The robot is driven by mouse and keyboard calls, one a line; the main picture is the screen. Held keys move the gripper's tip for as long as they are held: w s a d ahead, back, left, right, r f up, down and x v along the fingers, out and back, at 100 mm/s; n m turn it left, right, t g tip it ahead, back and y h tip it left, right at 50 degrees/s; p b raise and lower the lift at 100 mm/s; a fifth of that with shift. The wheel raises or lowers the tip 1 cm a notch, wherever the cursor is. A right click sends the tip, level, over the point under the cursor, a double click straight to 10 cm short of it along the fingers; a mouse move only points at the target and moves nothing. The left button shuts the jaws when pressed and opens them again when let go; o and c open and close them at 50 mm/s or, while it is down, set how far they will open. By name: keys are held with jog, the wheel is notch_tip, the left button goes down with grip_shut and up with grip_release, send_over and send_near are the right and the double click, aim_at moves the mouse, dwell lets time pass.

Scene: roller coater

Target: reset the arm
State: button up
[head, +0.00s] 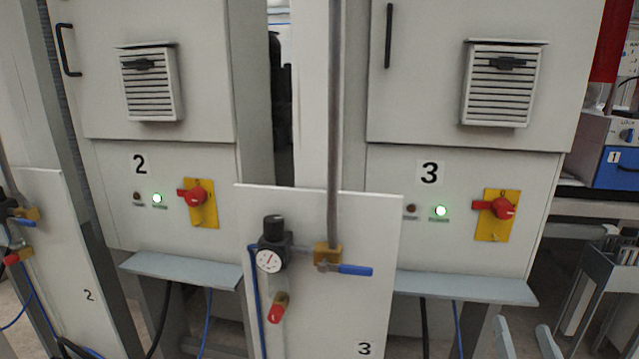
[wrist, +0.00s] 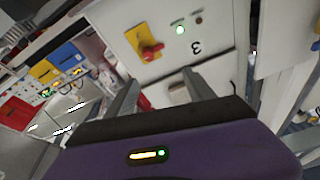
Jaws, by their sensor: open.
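My gripper (wrist: 160,78) shows in the wrist view with its two grey fingers spread apart and nothing between them. In the head view its fingertips (head: 525,338) show at the bottom right edge, in front of cabinet 3 and below its ledge. The rest of my arm is out of the head view. In the wrist view, cabinet 3 (wrist: 215,72) lies beyond the fingers, tilted in the picture. Its red rotary switch on a yellow plate (wrist: 145,42) and a lit green lamp (wrist: 180,30) are beyond the fingertips, apart from them.
Cabinet 2 (head: 110,185) and cabinet 3 (head: 385,180) stand side by side. A white panel marked 3 (head: 350,215) with a gauge (head: 269,261), blue-handled valve (head: 355,270) and vertical pipe (head: 335,120) stands in front. A blue box (head: 605,172) and metal frames are at right.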

jog(key=s+a+f+n+g+y, duration=0.1)
jog(key=s+a, duration=0.4)
jog(key=s, duration=0.6)
jog(key=s+a+f+n+g+y, duration=0.2)
jog(key=s+a+f, duration=0.4)
jog(key=s, duration=0.6)
jog(key=s+a+f+n+g+y, duration=0.2)
jog(key=s+a, duration=0.4)
jog(key=s, duration=0.5)
jog(key=shift+s+a+f+n+y, duration=0.2)
jog(key=shift+f+n+y, duration=0.35)
jog(key=shift+f, duration=0.35)
